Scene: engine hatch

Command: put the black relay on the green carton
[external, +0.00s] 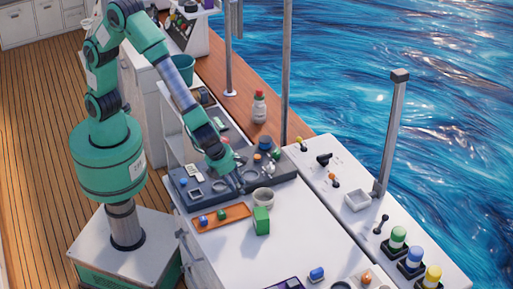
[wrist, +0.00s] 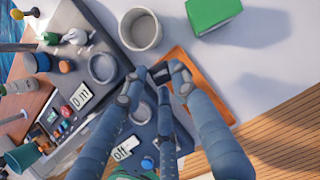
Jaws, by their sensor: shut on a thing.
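The green carton (external: 261,220) stands on the white counter, right of the orange tray. It also shows at the top of the wrist view (wrist: 213,12). My gripper (external: 237,187) is over the dark panel, left of the grey cup and up and left of the carton. In the wrist view my gripper (wrist: 157,80) is shut on a small dark piece, which looks like the black relay (wrist: 158,75). The fingers hide part of it. The relay cannot be made out in the external view.
A grey cup (external: 263,197) stands between my gripper and the carton. The orange tray (external: 237,212) holds small blue and green pieces. A dark panel (wrist: 110,55) carries round rings and labels. The white counter (external: 290,245) around the carton's right and front is clear.

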